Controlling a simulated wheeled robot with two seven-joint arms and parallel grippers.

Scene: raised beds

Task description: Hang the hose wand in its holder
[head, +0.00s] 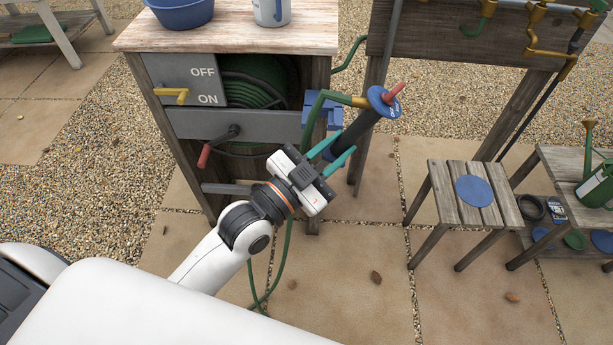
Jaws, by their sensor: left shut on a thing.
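The hose wand (362,127) has a dark shaft, a blue disc, a red tip and a yellow fitting that joins a green hose. My left gripper (343,145), with teal fingers, is shut on the wand's dark lower part. The wand is tilted, its disc end up and to the right. A blue holder (314,112) is fixed on the right side of the wooden hose cabinet. The wand appears just right of the holder; the hose and wand partly cover it, and I cannot tell whether they touch. My right gripper is out of view.
The cabinet (180,38) has an OFF/ON panel, a yellow lever (172,95), a green hose reel (248,85) and a red-handled crank (215,145). A slatted stool (446,207) with a blue disc stands at right, beside a shelf with a watering can (597,186).

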